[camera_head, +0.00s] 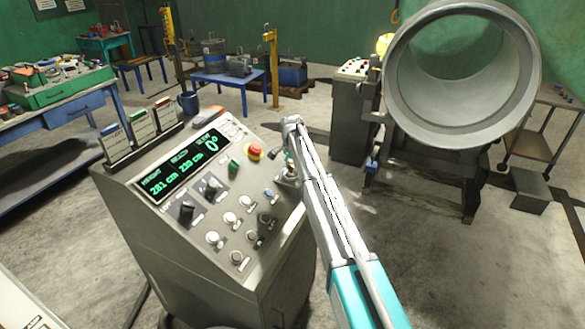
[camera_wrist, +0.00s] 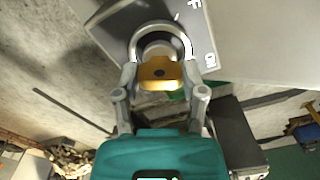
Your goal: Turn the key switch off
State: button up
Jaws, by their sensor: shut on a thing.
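The key switch shows in the wrist view as a round metal collar (camera_wrist: 178,39) on a grey label plate (camera_wrist: 200,30), with partly readable letters. A brass-coloured key (camera_wrist: 158,68) sticks out of it towards me. My gripper (camera_wrist: 160,75) has one finger on each side of the key head and is shut on it. In the head view, my gripper (camera_head: 289,163) is at the right edge of the control console (camera_head: 185,250), and my arm hides most of the switch there.
The console carries a green-lit display (camera_head: 180,172), a red emergency button (camera_head: 255,151), a green button (camera_head: 234,164) and several knobs. A large grey pipe (camera_head: 400,75) stands behind on the right. A workbench (camera_head: 60,115) is at the left.

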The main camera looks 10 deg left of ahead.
jog(key=n, duration=0.6)
jog(key=shift+s, duration=0.15)
jog(key=n, duration=0.6)
jog(key=shift+n, duration=0.3)
jog(key=o, duration=1)
jog(key=shift+o, duration=0.7)
